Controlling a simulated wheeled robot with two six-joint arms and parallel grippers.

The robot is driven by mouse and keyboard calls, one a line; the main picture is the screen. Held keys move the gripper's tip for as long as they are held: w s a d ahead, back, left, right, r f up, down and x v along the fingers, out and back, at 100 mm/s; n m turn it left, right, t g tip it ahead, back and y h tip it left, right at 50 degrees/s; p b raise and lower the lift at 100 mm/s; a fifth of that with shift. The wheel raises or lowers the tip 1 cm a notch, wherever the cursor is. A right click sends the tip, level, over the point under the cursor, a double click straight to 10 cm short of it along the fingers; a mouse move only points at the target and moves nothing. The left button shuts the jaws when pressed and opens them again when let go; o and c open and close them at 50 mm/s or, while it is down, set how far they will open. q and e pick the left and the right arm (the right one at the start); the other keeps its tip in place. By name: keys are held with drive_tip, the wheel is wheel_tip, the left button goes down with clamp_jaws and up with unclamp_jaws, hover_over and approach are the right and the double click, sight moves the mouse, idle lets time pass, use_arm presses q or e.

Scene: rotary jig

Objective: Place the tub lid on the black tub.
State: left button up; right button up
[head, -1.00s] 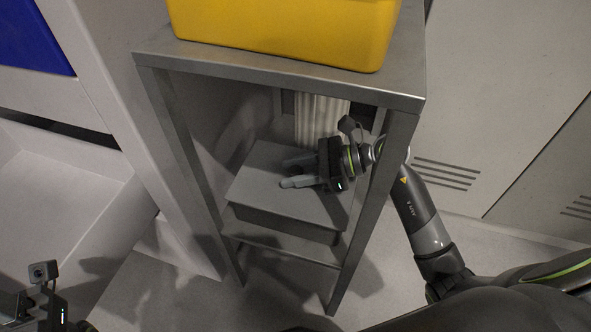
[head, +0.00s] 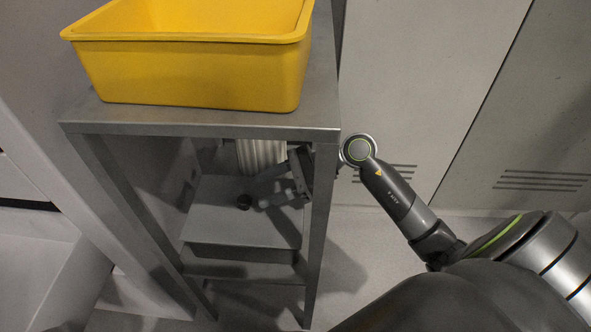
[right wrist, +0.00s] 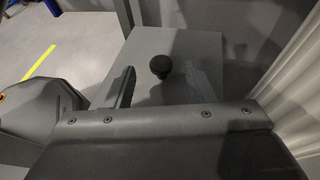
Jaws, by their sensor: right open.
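The flat grey tub lid (head: 222,222) with a round black knob (head: 244,202) lies over the top of the dark tub (head: 240,253) on the lower shelf of the metal stand. It looks level; I see no clear gap between lid and tub. My right gripper (head: 259,198) is open and empty just right of the knob, above the lid. In the right wrist view the knob (right wrist: 160,66) shows apart from the fingers, beyond and between them, with the lid (right wrist: 150,45) around it. The tub's inside is hidden. My left gripper is not in view.
A yellow bin (head: 195,75) stands on the stand's top (head: 200,124), above my gripper. The stand's right front leg (head: 322,230) is close to my right wrist. A pale ribbed column (head: 262,154) is behind the lid. Cabinet doors (head: 430,90) are at the right.

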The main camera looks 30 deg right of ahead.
drive_tip(key=p+v, duration=0.1)
drive_tip(key=v, duration=0.3)
drive_tip(key=shift+v, duration=0.9)
drive_tip(key=shift+d, duration=0.1)
